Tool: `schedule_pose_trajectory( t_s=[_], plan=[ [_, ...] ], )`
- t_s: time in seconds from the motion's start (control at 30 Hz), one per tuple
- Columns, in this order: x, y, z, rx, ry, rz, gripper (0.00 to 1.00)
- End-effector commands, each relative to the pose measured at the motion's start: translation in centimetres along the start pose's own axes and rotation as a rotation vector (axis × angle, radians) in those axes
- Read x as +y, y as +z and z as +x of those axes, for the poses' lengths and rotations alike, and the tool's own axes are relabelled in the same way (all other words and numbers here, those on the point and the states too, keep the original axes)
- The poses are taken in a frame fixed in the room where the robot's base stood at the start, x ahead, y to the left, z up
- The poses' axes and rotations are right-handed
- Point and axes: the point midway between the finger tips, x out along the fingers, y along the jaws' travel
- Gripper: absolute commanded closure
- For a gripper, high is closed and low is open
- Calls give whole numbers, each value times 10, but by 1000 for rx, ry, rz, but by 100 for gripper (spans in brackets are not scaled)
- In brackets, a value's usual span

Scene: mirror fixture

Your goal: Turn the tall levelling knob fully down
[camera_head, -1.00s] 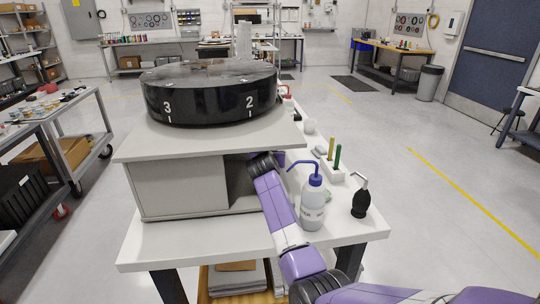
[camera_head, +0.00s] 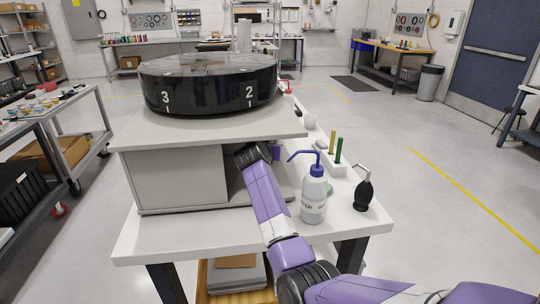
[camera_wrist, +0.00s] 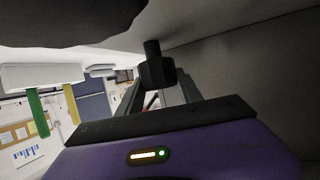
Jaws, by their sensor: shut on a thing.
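In the wrist view, a dark round knob (camera_wrist: 156,72) on a thinner stem stands between the two fingers of my gripper (camera_wrist: 160,90). The fingers are shut on it, one on each side. The stem meets a pale surface at the top of the picture. Whether this is the tall levelling knob, and how far it is turned, I cannot tell. In the head view, my arm reaches into the open space under the fixture's grey top plate (camera_head: 190,139). The plate and my wrist hide the fingers and the knob there.
A black drum (camera_head: 205,95) marked 3 and 2 sits on the plate. A grey box wall (camera_head: 175,180) stands left of my arm. A wash bottle (camera_head: 314,200), a black blower bulb (camera_head: 363,195) and a holder with green and yellow sticks (camera_head: 334,165) stand close on the right.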

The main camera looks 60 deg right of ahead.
Motion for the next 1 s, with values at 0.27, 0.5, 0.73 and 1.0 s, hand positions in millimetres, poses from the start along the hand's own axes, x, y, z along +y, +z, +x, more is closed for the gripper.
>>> schedule_pose_trajectory(
  t_s=[0.27, 0.5, 0.73, 1.0],
  plan=[
    [-2, 4, 2, 1, 108, 46, 98],
    [0, 1, 0, 0, 136, 59, 98],
    [0, 1, 0, 0, 136, 59, 56],
    [0, 0, 0, 1, 136, 59, 36]
  ],
)
